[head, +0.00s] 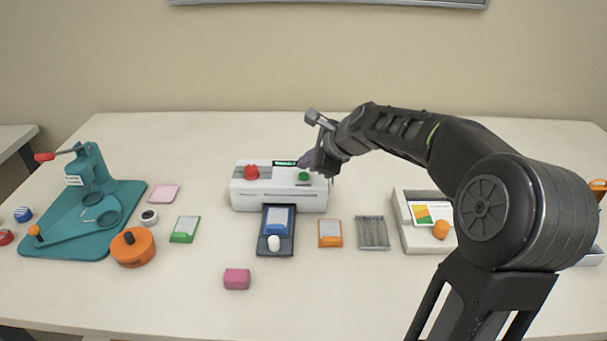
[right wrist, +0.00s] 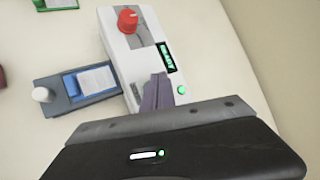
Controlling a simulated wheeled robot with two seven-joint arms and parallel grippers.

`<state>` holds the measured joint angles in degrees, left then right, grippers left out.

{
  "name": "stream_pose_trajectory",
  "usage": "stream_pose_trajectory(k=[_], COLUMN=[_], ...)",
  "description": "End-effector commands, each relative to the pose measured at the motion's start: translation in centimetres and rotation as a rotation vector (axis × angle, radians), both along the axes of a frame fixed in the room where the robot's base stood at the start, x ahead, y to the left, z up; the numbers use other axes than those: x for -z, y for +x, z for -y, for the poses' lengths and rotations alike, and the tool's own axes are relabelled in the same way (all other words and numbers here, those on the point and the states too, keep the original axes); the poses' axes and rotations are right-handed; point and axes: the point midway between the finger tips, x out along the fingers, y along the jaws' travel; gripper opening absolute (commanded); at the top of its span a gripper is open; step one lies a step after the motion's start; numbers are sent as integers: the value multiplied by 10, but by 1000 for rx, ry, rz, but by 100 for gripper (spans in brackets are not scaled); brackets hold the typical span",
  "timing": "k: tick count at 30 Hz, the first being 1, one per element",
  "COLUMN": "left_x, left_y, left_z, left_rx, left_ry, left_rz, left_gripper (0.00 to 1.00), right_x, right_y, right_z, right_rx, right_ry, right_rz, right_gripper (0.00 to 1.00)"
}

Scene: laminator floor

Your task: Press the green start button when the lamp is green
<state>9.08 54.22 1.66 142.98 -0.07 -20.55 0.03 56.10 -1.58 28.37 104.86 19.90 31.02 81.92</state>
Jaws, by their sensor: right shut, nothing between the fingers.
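The white laminator (head: 250,196) stands mid-table with a red knob (head: 252,172) on its top left and the green start button (head: 304,177) on its top right. Its display (head: 285,163) reads READY in green in the right wrist view (right wrist: 167,57). A small round light beside that display, which looks like the lamp (right wrist: 181,90), glows green. My right gripper (head: 306,160) is shut and empty, its purple fingertips (right wrist: 158,85) close to the button. I cannot tell whether they touch it. In the right wrist view the fingers seem to hide the button. My left gripper is out of view.
A dark tray with a blue piece and white knob (head: 274,243) extends from the laminator's front. A teal press (head: 90,170) and orange round tool (head: 132,250) stand left. An orange card (head: 330,234), grey strips (head: 372,233) and a white tray (head: 408,240) lie right.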

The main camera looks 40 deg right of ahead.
Motion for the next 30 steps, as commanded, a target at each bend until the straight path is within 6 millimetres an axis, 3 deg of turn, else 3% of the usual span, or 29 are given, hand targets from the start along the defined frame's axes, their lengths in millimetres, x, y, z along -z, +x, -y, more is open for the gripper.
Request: stream_pose_trajectory(k=[30], left_x=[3], left_y=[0], left_z=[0], left_rx=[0], left_ry=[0], left_rz=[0], left_gripper=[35], right_x=[9], right_y=[0], right_z=[0], right_rx=[0], right_ry=[0], right_rz=[0], right_gripper=[0])
